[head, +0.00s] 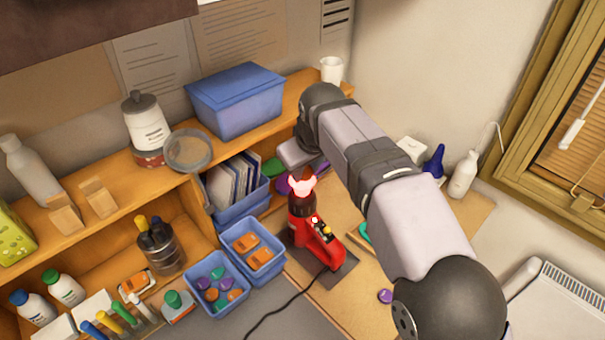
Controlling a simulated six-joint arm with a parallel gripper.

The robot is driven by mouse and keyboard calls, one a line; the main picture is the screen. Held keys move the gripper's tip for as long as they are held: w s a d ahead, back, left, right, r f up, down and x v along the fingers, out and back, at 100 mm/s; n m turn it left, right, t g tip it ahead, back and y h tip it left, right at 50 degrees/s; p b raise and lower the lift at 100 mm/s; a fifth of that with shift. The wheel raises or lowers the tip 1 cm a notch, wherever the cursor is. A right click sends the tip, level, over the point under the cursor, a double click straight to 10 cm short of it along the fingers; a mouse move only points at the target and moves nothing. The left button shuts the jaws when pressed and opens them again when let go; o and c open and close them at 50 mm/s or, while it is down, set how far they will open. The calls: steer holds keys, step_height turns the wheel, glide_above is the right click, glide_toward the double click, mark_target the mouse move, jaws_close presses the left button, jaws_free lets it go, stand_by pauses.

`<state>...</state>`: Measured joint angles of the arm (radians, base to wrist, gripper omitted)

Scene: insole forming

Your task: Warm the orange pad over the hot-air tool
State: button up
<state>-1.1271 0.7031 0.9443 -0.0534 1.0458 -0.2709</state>
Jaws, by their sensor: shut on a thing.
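The red hot-air tool (318,245) stands on a dark base on the bench, its dark nozzle pointing up. A pale pink-red glowing shape (302,187) sits at the nozzle's top; I cannot tell whether it is hot air or a lit pad. My gripper (296,160) is just above and behind the nozzle, small in view, with its fingertips not clear. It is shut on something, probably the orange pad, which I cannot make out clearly. Other orange pads (246,243) lie in a blue bin (268,272) left of the tool.
A second blue bin (232,311) holds purple, green and orange pieces. Blue bins with papers (237,183) stand behind. The black cord (275,315) crosses the bench front.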

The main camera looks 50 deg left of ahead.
steer(key=s+d+b, duration=0.4)
steer(key=d+b, duration=0.2)
steer(key=shift+d+r, duration=0.35)
